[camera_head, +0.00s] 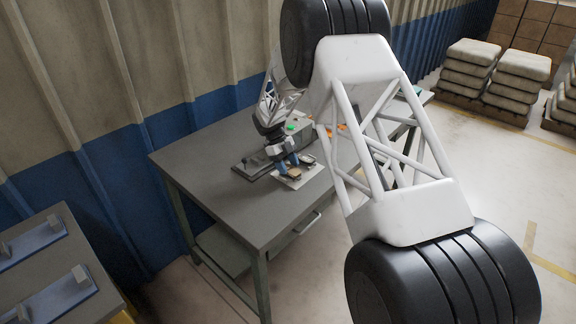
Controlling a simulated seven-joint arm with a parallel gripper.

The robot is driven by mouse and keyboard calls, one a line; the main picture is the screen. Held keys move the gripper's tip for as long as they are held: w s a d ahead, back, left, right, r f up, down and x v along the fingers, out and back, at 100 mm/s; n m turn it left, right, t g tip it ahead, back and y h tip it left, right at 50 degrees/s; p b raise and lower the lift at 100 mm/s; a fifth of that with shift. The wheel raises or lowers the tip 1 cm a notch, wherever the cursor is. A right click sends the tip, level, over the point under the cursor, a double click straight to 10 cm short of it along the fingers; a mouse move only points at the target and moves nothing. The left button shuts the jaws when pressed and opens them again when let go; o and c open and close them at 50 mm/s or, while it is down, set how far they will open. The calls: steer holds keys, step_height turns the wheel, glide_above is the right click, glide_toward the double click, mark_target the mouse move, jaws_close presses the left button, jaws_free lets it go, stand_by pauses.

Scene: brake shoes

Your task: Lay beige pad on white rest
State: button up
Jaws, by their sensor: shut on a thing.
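My gripper (288,164), with blue fingers, points down over the grey workbench at its left-middle part. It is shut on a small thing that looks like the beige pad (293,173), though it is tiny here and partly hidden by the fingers. The white rest (290,183) is a flat pale plate on the bench, right beneath and around the fingertips. I cannot tell whether the pad touches the rest. A small dark piece (308,159) shows just right of the fingers, also by the white plate.
A grey bench (230,205) has clear room at its front left. A dark plate (249,166) and a box with a green button (291,127) stand close to the gripper. My large white arm link hides the bench's right part. Another table with blue fixtures (55,300) is at lower left.

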steer(key=shift+f, duration=0.3)
steer(key=o, duration=1.4)
steer(key=shift+c, duration=0.2)
steer(key=v, duration=0.7)
steer(key=shift+w+r, duration=0.15)
steer(key=shift+r, duration=0.2)
steer(key=shift+a, duration=0.1)
